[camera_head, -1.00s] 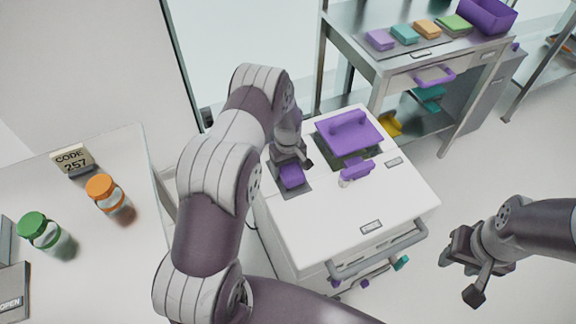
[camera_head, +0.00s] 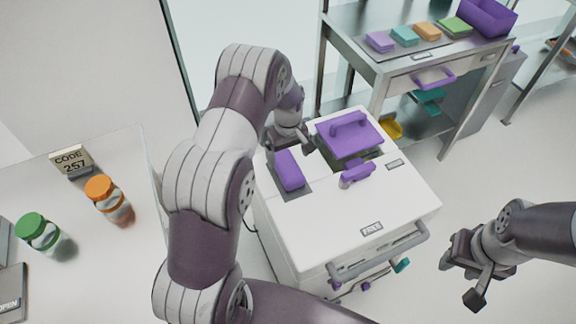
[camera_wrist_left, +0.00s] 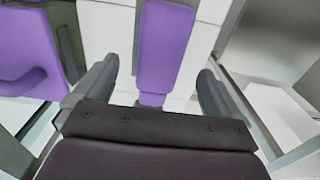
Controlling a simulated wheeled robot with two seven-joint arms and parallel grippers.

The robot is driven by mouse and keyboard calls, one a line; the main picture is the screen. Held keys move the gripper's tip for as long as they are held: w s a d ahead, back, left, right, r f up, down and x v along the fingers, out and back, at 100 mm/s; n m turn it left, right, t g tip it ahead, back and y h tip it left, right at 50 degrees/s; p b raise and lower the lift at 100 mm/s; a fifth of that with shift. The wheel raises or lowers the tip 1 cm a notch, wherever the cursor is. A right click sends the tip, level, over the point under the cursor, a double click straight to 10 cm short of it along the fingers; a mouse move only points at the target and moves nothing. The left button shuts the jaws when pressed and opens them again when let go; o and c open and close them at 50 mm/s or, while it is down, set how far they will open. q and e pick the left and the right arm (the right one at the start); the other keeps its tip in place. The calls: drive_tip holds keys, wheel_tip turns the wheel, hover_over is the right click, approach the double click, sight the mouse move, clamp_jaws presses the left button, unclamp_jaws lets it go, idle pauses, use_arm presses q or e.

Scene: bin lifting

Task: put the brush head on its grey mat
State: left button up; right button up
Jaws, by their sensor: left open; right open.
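The purple brush head (camera_head: 289,170) lies lengthwise on its dark grey mat (camera_head: 303,194) at the left of the white cart's top. My left gripper (camera_head: 290,143) is open and empty, just beyond the brush head's far end. In the left wrist view the brush head (camera_wrist_left: 166,45) shows between and ahead of my spread left fingers (camera_wrist_left: 157,82), with clear space on both sides. A strip of the mat (camera_wrist_left: 138,35) shows beside it there. My right gripper (camera_head: 460,278) is open and empty, off to the right of the cart.
A purple handled piece (camera_head: 350,135) sits at the cart's back, with a small purple piece (camera_head: 357,173) in front of it. The cart top (camera_head: 340,215) is clear towards its front. A steel table (camera_head: 385,55) stands behind. A left table holds an orange-capped jar (camera_head: 107,198) and a green-capped jar (camera_head: 38,232).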

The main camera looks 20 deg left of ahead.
sight(289, 168)
use_arm(q)
drive_tip(key=s+d+r+m, duration=0.4)
drive_tip(key=s+r, duration=0.3)
drive_tip(key=r, duration=0.4)
drive_tip(key=s+d+r+m, duration=0.1)
drive_tip(key=s+m, duration=0.2)
drive_tip(key=s, duration=0.4)
drive_tip(key=s+d+r+m+t, duration=0.1)
drive_tip(key=s+d+m, duration=0.1)
drive_tip(key=s, duration=0.4)
drive_tip(key=shift+s+r+m, duration=0.3)
drive_tip(key=shift+s+m, duration=0.05)
drive_tip(key=shift+m, duration=0.05)
use_arm(e)
drive_tip(key=shift+f, duration=0.3)
use_arm(q)
drive_tip(key=shift+d, duration=0.1)
